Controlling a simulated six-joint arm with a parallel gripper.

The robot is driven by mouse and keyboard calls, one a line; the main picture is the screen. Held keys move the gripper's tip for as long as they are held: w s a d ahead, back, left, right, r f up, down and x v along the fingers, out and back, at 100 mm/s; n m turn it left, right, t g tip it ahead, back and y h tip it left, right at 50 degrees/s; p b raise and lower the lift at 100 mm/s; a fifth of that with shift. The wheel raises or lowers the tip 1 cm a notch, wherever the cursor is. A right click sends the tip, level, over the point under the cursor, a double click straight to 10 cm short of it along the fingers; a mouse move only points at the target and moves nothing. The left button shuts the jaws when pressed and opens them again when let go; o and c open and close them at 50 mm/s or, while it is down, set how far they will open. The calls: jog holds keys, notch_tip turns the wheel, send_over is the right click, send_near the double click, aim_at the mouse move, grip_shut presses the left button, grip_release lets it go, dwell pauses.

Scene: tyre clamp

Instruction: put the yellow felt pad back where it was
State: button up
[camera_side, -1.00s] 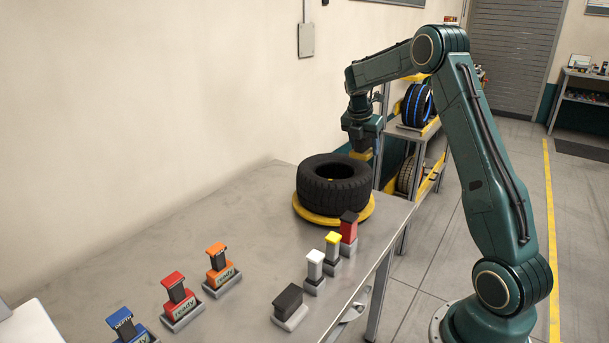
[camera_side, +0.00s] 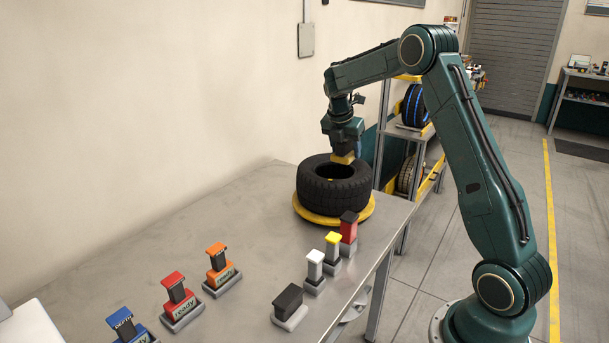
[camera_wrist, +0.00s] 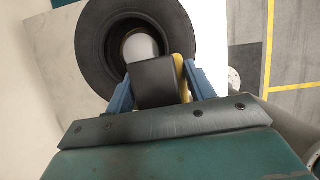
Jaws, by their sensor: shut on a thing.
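My gripper (camera_side: 343,150) is shut on a dark block with a yellow layer, which looks like the yellow felt pad (camera_side: 343,159). It holds this above the black tyre (camera_side: 322,190), over its back part near the hole. In the wrist view, the dark block (camera_wrist: 156,82) sits between the blue fingers, with the yellow layer (camera_wrist: 181,75) along its right edge. The tyre (camera_wrist: 92,45) lies flat beyond it, with a pale round thing (camera_wrist: 140,47) in its hole. The fingertips are partly hidden in the side view.
The tyre rests on a yellow round base (camera_side: 304,210) on the grey table. To its front stand a red block with black top (camera_side: 348,228), a yellow-topped one (camera_side: 333,240), a white one (camera_side: 314,258) and a black one (camera_side: 289,298). Orange (camera_side: 217,258), red (camera_side: 173,281) and blue (camera_side: 121,318) blocks stand left.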

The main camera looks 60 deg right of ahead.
jog(key=w+a+n, duration=0.1)
jog(key=w+a, duration=0.2)
jog(key=a, duration=0.5)
jog(key=w+a+n, duration=0.1)
jog(key=w+a, duration=0.3)
jog(key=a, duration=0.4)
jog(key=n+t, duration=0.1)
jog(key=n, duration=0.1)
send_over(259, 260)
jog(key=a, duration=0.2)
jog(key=shift+s+d+f, duration=0.2)
jog(key=shift+d+f, duration=0.05)
jog(key=shift+f, duration=0.15)
jog(key=shift+f, duration=0.1)
notch_tip(259, 260, down, 20)
jog(key=shift+r, duration=0.1)
jog(key=o, duration=0.9)
jog(key=shift+o, duration=0.2)
